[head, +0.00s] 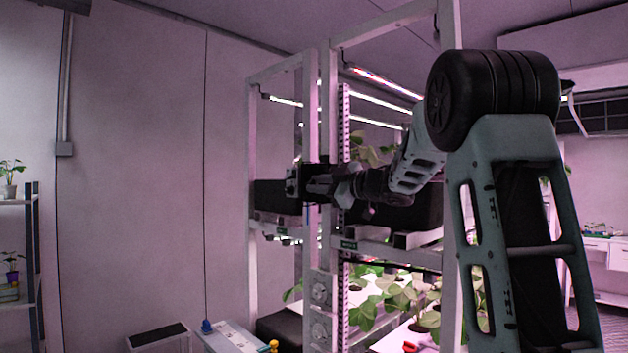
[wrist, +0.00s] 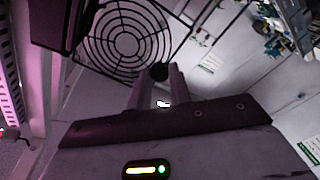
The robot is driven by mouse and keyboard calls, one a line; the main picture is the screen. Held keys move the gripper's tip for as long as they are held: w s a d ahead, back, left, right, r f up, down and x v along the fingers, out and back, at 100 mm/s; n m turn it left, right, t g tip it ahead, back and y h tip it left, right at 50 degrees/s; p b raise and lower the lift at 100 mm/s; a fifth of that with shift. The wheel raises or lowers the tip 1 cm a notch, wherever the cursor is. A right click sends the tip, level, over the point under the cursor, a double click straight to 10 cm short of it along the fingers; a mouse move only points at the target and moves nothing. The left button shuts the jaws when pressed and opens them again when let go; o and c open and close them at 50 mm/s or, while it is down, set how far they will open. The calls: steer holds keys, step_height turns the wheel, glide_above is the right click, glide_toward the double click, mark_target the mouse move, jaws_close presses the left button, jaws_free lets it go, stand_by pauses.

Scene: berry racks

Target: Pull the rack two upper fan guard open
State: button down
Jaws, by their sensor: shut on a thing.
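The fan guard (wrist: 128,45), a black wire grille of concentric rings in a square frame, fills the upper left of the wrist view. A round black knob (wrist: 158,72) sits at its lower edge, between the two fingertips of my gripper (wrist: 158,82). My gripper is shut on this knob. In the head view my gripper (head: 300,184) reaches left across the white rack's front posts at mid height. The guard is hard to make out there, and my gripper and wrist cover part of that spot. I cannot tell how far the guard stands from its fan.
A rack post (head: 327,120) stands close beside my gripper. Lower fans (head: 320,290) are set in a panel below it. Leafy plants (head: 400,295) fill the rack shelf. A shelf (head: 20,200) stands far left. Bare wall and open room lie left of the rack.

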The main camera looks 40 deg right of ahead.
steer(key=shift+s+d+y, duration=0.15)
steer(key=shift+s+y, duration=0.05)
steer(key=shift+y, duration=0.1)
steer(key=c, duration=1.3)
jaws_free()
steer(key=shift+o, duration=0.2)
steer(key=shift+s, duration=0.15)
steer(key=b+v, duration=0.7)
steer(key=v, duration=1)
